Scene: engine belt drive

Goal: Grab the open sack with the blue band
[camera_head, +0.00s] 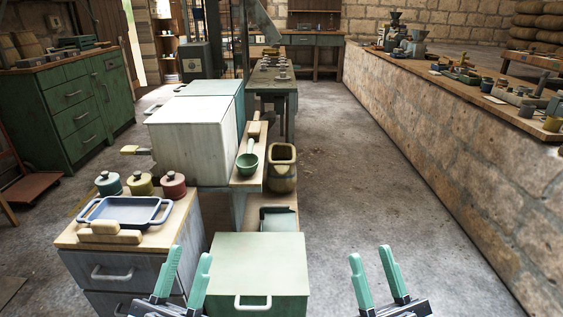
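A tan, open-topped sack-like container (283,178) stands on the floor in the middle of the head view, just right of a wooden shelf. Its dark opening faces up; I cannot make out a blue band on it. Several plump tan sacks (540,22) are stacked at the far upper right, and no blue band is clear on them. My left gripper (190,256) is open and empty at the bottom, in front of the left cabinet. My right gripper (370,256) is open and empty over the floor, right of the pale green box. Both are well short of the tan container.
A pale green box (260,265) with a handle and a drawer cabinet (105,270) bearing a blue tray (125,211) stand close in front. A white box (190,140) rises behind. A stone wall (450,150) runs along the right. The floor aisle (370,190) between is clear.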

